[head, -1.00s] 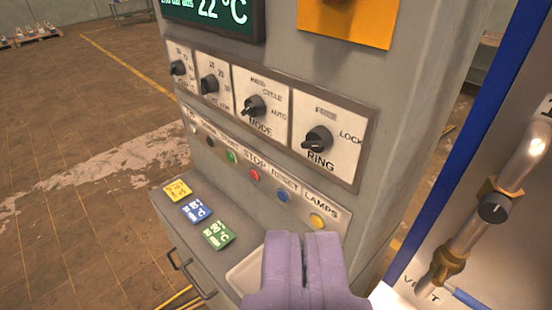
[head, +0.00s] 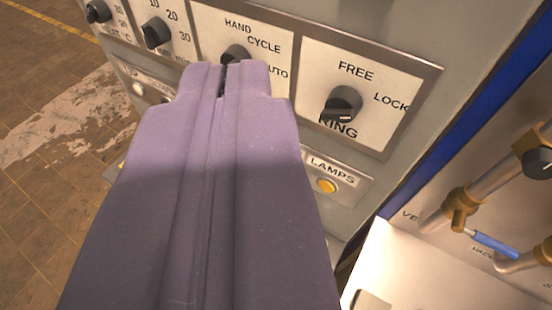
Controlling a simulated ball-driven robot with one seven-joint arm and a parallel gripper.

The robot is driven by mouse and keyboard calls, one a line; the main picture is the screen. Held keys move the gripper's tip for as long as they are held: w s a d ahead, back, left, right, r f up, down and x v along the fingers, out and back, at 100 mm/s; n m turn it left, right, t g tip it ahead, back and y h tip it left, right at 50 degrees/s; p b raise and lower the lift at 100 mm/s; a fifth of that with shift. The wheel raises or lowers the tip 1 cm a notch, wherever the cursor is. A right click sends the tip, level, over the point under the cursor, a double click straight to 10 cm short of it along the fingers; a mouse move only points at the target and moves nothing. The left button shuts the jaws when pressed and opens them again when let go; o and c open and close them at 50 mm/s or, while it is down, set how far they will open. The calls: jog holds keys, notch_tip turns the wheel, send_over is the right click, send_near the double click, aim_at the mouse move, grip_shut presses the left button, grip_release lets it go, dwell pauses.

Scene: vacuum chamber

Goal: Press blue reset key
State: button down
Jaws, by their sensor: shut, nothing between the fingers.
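My gripper (head: 226,68) is shut and empty. It fills the lower left and centre of the head view, with its tips in front of the mode knob (head: 236,54). The blue reset key is hidden behind my gripper. Its strip of keys shows only at both ends: a yellow lamps key (head: 327,185) to the right of my gripper, and a white key (head: 137,88) to the left. I cannot tell whether my gripper touches the panel.
The ring knob (head: 342,104) sticks out just right of my fingertips. Two more knobs, one of them the near left knob (head: 155,33), stand to the left. A blue-edged frame (head: 470,110) and brass-fitted pipes (head: 462,203) are at the right.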

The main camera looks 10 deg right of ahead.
jog(key=w+f+m+p, duration=0.1)
jog(key=w+f+p, duration=0.1)
jog(key=w+f, duration=0.75)
jog(key=w+f+m+p, duration=0.1)
jog(key=w+f, duration=0.5)
jog(key=f, duration=0.6)
jog(key=s+a+f+m+y+p, duration=0.1)
jog(key=f, duration=0.7)
jog(key=s+a+f+m+y+p, duration=0.1)
jog(key=s+f+m, duration=0.1)
jog(key=f, duration=0.6)
jog(key=shift+s+a+m+t+y, duration=0.3)
jog(key=shift+a+t, duration=0.05)
jog(key=shift+t, duration=0.05)
jog(key=w+d+p, duration=0.2)
jog(key=w+d, duration=0.3)
jog(key=w, duration=0.2)
jog(key=shift+d, duration=0.15)
jog(key=shift+w, duration=0.2)
jog(key=shift+w+d, duration=0.25)
